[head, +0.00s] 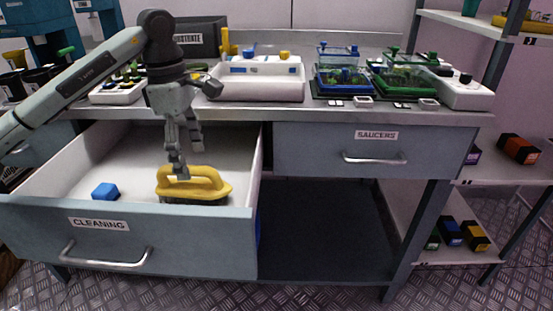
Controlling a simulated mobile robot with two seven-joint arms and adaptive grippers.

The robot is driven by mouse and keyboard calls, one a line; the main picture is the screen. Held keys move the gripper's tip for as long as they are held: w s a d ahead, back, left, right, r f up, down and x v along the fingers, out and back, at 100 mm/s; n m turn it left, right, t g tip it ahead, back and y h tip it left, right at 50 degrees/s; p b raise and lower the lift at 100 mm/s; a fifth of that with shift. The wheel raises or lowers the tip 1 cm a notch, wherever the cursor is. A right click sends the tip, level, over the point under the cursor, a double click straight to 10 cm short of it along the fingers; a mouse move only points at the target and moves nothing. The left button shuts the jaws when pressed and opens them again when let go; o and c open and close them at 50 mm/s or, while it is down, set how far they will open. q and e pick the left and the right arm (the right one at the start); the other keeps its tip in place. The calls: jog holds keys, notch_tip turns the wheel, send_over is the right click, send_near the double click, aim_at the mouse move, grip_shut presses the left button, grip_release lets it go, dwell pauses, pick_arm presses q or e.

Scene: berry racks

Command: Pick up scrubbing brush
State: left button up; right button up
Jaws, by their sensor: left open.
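The scrubbing brush (205,184) has a yellow body with a loop handle and dark bristles beneath. It lies in the open drawer labelled CLEANING (150,241), toward the front and right of the drawer's middle. My left gripper (179,172) points down from above, with its fingertips at the left end of the yellow handle. The gripper is open. I cannot tell whether a finger touches the handle. My right gripper is not in view.
A blue block (105,191) lies in the drawer left of the brush. The SAUCERS drawer (376,151) is shut. The worktop above holds a white tray (257,92), blue and green clear boxes and small pots. A rack (500,165) with dark boxes stands at right.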

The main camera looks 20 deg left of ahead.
aim_at(193, 186)
pick_arm(q)
jog(key=shift+y, duration=0.4)
jog(key=f, duration=0.8)
jog(key=shift+a, duration=0.3)
jog(key=shift+r, duration=0.1)
jog(key=c, duration=1.3)
